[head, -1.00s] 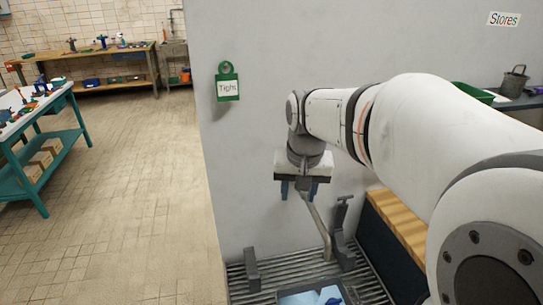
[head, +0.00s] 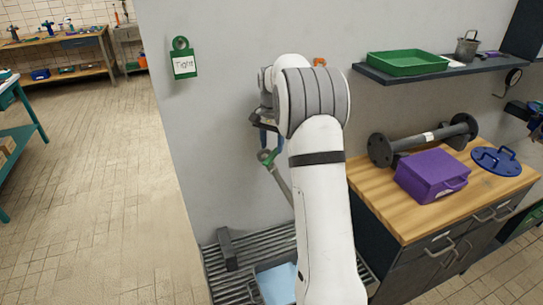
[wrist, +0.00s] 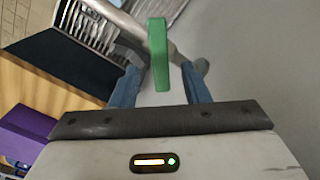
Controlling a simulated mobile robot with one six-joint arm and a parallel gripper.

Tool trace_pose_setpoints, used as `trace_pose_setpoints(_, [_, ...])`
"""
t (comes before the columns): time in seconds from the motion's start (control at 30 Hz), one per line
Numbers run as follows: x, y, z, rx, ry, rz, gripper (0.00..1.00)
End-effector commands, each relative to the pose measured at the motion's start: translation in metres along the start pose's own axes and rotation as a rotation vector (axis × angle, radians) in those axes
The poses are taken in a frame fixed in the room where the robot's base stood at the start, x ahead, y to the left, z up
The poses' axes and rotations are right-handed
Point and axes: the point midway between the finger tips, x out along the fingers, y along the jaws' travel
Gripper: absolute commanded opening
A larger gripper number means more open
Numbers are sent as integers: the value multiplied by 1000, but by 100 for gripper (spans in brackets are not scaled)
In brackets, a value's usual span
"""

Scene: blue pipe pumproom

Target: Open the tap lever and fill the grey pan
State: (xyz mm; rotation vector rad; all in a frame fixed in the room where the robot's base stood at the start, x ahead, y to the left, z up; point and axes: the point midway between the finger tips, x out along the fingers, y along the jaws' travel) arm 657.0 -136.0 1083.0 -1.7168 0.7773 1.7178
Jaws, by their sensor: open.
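The green tap lever (wrist: 158,55) shows in the wrist view between the two blue fingers of my gripper (wrist: 160,72), with a gap on each side. My gripper is open. In the head view the blue fingers of my gripper (head: 264,138) are just above the green lever (head: 267,157), partly hidden by my arm. The grey tap pipe (head: 281,182) slants down from it and goes behind my arm. On the slatted drain below is a container with a light blue inside (head: 276,284), partly hidden by my arm; I cannot tell if it is the grey pan.
The slatted drain (head: 222,272) lies at the wall's foot. A wooden-topped cabinet (head: 400,217) at right holds a purple box (head: 432,175), a dumbbell-shaped pipe (head: 425,138) and a blue disc (head: 497,160). A shelf above holds a green tray (head: 407,64). The floor at left is clear.

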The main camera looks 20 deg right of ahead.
Motion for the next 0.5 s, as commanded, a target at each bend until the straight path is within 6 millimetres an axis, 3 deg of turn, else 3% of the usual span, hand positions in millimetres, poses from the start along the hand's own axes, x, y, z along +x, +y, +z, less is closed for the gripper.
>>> trace_pose_setpoints(0.23, [38,0,0,-1,-2,1,42])
trace_pose_setpoints(0.5, [52,0,0,-1,1,-1,42])
